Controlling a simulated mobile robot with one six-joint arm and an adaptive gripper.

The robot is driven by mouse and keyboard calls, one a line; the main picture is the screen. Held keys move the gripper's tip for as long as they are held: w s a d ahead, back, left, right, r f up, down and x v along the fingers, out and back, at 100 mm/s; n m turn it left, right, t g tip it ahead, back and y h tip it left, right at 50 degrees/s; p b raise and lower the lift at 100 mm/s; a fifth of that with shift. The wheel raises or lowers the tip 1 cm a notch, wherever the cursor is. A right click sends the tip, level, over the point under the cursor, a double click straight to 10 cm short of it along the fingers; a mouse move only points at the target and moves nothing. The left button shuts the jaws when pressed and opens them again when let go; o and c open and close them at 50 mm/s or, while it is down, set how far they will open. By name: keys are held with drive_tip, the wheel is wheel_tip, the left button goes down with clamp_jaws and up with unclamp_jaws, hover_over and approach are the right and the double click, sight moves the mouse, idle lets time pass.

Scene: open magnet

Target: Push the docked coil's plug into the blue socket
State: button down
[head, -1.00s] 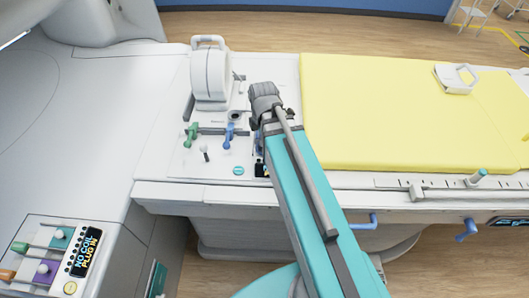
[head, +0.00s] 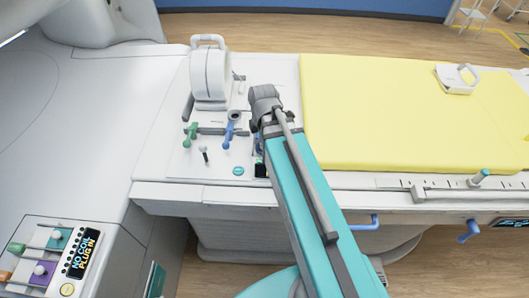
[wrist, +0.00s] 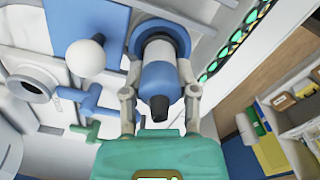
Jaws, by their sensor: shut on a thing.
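In the wrist view a plug (wrist: 157,78) with a blue body, pale collar and dark end sits between the two pale fingers of my gripper (wrist: 159,93), which is shut on it. The plug's far end meets the round blue socket (wrist: 160,25). I cannot tell how deep it sits. The white coil (head: 210,75) stands upright on the white board in the head view, left of my wrist. In the head view my own arm hides the gripper and the plug.
A blue lever (head: 230,130) and a green lever (head: 190,134) stand near the coil. A white knob (wrist: 86,57) is close left of the plug. A yellow mat (head: 400,110) lies right of my arm. The lower-left console display (head: 83,254) reads "NO COIL PLUG IN".

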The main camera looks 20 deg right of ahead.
drive_tip(key=shift+c, duration=1.5)
unclamp_jaws()
drive_tip(key=shift+r, duration=0.2)
wheel_tip(320, 180, up, 14)
drive_tip(key=f+p, duration=0.1)
drive_tip(key=p, duration=1.3)
drive_tip(key=w+a, duration=0.5)
drive_tip(key=w, duration=0.1)
drive_tip(key=shift+w+f+b, duration=1.75)
drive_tip(key=shift+w+b, duration=0.1)
drive_tip(key=shift+w, duration=0.35)
drive_tip(key=shift+w+f+b, duration=1.7)
drive_tip(key=shift+w+b, duration=0.15)
drive_tip(key=shift+w, duration=0.4)
drive_tip(key=shift+w+f+b, duration=1.75)
drive_tip(key=shift+w+b, duration=0.1)
drive_tip(key=shift+w, duration=0.35)
